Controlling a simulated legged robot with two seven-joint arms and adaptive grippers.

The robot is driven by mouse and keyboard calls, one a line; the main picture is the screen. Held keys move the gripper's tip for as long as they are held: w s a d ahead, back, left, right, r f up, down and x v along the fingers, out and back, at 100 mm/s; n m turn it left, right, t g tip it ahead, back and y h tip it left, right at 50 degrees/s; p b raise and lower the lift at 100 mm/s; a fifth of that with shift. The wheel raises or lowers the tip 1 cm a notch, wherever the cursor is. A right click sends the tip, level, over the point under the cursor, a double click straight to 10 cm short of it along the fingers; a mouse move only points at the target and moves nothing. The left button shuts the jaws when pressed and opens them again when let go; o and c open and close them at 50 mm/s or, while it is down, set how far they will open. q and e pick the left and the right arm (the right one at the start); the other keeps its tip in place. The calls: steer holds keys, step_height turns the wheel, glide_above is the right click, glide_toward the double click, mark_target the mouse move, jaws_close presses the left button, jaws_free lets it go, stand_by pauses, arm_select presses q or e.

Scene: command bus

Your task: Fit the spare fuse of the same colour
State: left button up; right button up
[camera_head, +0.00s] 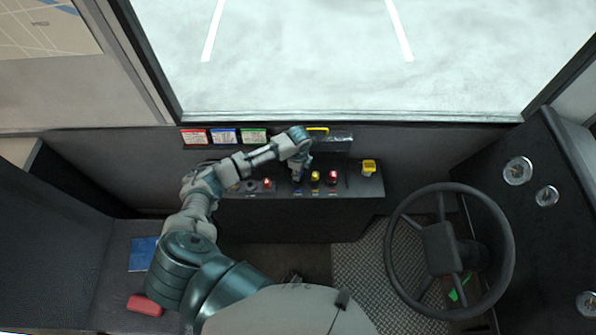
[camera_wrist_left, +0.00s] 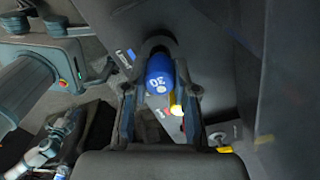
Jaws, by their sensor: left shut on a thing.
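My left gripper (camera_head: 297,173) reaches over the dark console below the windscreen and is shut on a blue fuse. In the left wrist view the blue fuse (camera_wrist_left: 158,72) is a cylinder with white figures on it, between the two fingers. In the head view the gripper mostly hides it. Just right of the gripper, a yellow fuse (camera_head: 315,176) and a red fuse (camera_head: 332,176) stand in a row on the console. I cannot tell whether the blue fuse touches a socket. My right gripper is not in view.
Red (camera_head: 194,137), blue (camera_head: 224,136) and green (camera_head: 254,135) labelled cards are behind. A steering wheel (camera_head: 397,262) is at right.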

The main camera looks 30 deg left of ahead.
arm_select(q)
steer(key=shift+p, duration=0.75)
stand_by(1.1)
steer(key=shift+f+b, duration=0.6)
steer(key=shift+f, duration=0.6)
stand_by(0.7)
steer(key=o, duration=1)
steer(key=shift+r, duration=0.1)
step_height(320, 180, up, 12)
steer(key=shift+w+f, duration=0.1)
steer(key=shift+f, duration=0.1)
